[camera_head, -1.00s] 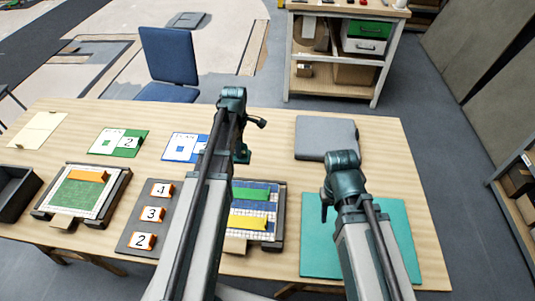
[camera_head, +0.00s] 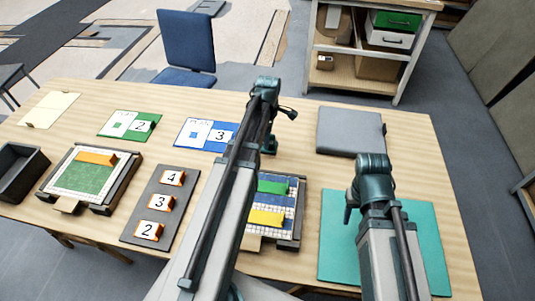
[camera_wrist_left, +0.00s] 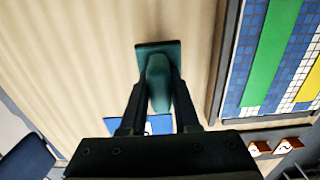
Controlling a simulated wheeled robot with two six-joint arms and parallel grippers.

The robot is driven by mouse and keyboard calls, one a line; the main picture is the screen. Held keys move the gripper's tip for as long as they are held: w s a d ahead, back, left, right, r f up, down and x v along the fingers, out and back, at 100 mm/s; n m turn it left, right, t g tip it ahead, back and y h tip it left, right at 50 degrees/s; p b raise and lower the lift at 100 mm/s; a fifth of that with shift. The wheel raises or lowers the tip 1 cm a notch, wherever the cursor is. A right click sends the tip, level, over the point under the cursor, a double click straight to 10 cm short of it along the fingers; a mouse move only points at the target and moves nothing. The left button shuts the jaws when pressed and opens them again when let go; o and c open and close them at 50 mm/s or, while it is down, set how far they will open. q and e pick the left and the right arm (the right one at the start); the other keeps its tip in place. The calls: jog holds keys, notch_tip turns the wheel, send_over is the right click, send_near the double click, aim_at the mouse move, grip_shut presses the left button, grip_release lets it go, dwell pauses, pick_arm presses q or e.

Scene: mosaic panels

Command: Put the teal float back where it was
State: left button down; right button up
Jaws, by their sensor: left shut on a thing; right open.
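My left gripper (camera_wrist_left: 158,78) is shut on the teal float (camera_wrist_left: 172,52). In the left wrist view the float's flat plate shows beyond the fingertips, above bare tabletop. In the head view the float (camera_head: 269,146) hangs below the left gripper (camera_head: 268,130), right of the blue card (camera_head: 226,137) and behind the right-hand mosaic panel (camera_head: 288,238). I cannot tell its height over the table. My right gripper (camera_head: 352,200) is open over the teal mat (camera_head: 332,255).
A dark board (camera_head: 143,222) holds number tags 4, 3 and 2. A green card (camera_head: 117,131), a grey case (camera_head: 350,132) and a black bin (camera_head: 37,165) are also on the table (camera_head: 300,115).

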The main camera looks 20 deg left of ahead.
aim_at(350, 231)
pick_arm(q)
jog(key=shift+f+b, duration=1.75)
jog(key=shift+f, duration=0.4)
pick_arm(e)
jog(key=shift+f, duration=2.15)
pick_arm(q)
jog(key=shift+f, duration=0.2)
pick_arm(e)
jog(key=shift+f, duration=0.25)
pick_arm(q)
jog(key=c, duration=0.6)
grip_release()
jog(key=shift+r, duration=0.1)
jog(key=shift+c, duration=0.2)
pick_arm(e)
jog(key=shift+r, duration=0.1)
pick_arm(q)
jog(key=shift+r, duration=0.1)
pick_arm(e)
jog(key=shift+r, duration=0.15)
